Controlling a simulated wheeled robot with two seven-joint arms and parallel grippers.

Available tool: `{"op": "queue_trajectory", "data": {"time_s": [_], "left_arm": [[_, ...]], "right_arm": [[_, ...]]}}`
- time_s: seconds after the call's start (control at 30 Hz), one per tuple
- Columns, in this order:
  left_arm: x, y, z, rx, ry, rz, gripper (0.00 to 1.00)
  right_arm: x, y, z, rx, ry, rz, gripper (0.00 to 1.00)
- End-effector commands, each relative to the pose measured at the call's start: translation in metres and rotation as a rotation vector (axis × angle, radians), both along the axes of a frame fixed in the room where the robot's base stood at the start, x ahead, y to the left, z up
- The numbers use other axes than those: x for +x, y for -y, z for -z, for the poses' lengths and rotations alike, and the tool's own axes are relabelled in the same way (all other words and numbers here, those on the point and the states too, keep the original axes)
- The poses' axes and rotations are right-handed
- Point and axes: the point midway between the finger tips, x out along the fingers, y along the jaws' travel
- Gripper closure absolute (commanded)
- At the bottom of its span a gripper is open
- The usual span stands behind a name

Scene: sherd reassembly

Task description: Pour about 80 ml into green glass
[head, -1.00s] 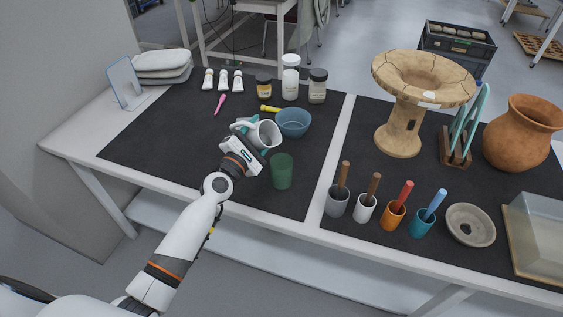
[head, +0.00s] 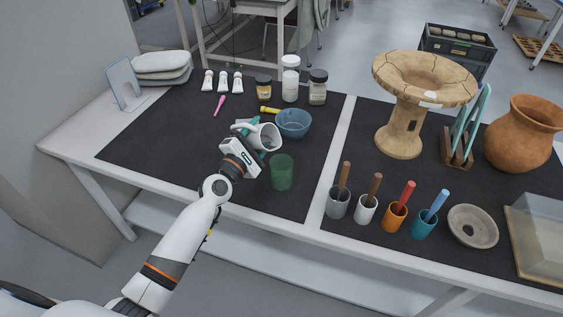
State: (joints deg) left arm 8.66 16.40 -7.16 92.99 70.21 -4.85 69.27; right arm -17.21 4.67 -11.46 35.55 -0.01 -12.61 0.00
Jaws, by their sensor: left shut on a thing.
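The green glass (head: 282,173) stands upright on the dark mat near the table's front edge. My left gripper (head: 249,142) is shut on a white mug (head: 268,137), just behind and to the left of the glass. The mug is tilted, with its mouth turned to the right and toward the glass. Its grey inside shows. I cannot see any liquid stream or the level in the glass. My right gripper is not in view.
A blue bowl (head: 294,123) stands close behind the mug. Jars (head: 318,88), white tubes (head: 223,81) and a pink tool (head: 219,105) lie farther back. Several cups with tools, such as the grey cup (head: 338,205), stand right of the glass. The mat's left part is clear.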

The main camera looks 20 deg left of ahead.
Motion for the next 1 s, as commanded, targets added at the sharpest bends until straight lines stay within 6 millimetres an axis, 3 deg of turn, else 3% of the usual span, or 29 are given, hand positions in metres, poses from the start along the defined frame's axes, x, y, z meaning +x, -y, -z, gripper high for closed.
{"op": "queue_trajectory", "data": {"time_s": [1.0], "left_arm": [[-0.0039, 0.0007, 0.0033, 0.096, 0.028, -0.001, 0.72]], "right_arm": [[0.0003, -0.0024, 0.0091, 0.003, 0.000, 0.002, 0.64]]}}
